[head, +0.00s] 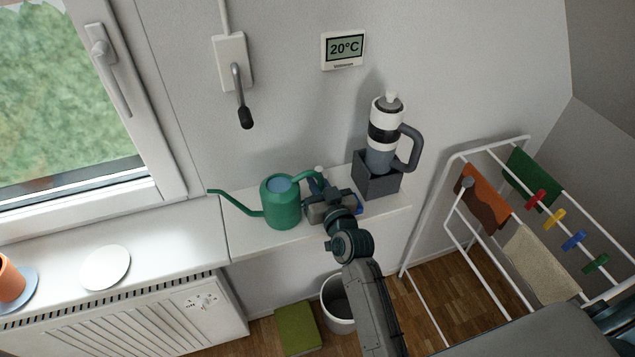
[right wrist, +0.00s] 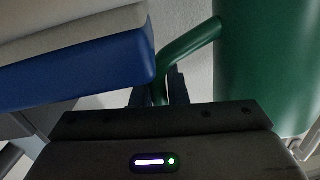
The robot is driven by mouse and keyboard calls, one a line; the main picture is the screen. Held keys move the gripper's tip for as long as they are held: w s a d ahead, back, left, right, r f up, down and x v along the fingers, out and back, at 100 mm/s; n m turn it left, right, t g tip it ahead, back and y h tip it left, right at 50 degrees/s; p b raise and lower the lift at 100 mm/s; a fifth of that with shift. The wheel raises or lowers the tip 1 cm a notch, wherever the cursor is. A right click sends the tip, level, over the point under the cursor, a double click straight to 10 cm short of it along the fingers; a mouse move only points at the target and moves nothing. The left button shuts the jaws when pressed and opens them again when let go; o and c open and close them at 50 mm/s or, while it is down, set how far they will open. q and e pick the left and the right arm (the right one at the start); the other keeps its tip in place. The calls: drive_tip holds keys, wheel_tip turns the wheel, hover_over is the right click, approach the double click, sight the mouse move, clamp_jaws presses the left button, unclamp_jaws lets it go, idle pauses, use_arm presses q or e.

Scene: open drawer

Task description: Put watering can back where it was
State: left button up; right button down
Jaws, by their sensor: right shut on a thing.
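The green watering can (head: 281,208) is upright over the left part of the white shelf (head: 243,240), its spout pointing left. I cannot tell whether its base touches the shelf. My right gripper (head: 324,196) is at its right side, shut on the handle. In the right wrist view the can's body (right wrist: 268,65) fills the upper right, and the green handle (right wrist: 187,45) runs down between the fingers (right wrist: 166,88). My left gripper is not in view.
A blue-and-white object (right wrist: 95,65), partly hidden in the head view, is close beside the right gripper. A grey box (head: 377,184) with a bottle (head: 381,150) stands right. A white disc (head: 105,267) and an orange pot (head: 10,278) are on the sill. A drying rack (head: 450,215) stands right.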

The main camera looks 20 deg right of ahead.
drive_tip(key=shift+s+r, duration=0.1)
drive_tip(key=shift+s, duration=0.05)
drive_tip(key=c, duration=1.9)
unclamp_jaws()
drive_tip(key=shift+f, duration=0.2)
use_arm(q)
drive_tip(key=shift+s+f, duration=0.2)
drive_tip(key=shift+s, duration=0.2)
use_arm(e)
drive_tip(key=o, duration=0.5)
drive_tip(key=shift+c, duration=0.2)
drive_tip(key=shift+r, duration=0.4)
use_arm(q)
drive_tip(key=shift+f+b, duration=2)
drive_tip(key=shift+b, duration=0.15)
use_arm(e)
drive_tip(key=s+d, duration=0.1)
drive_tip(key=s, duration=1.1)
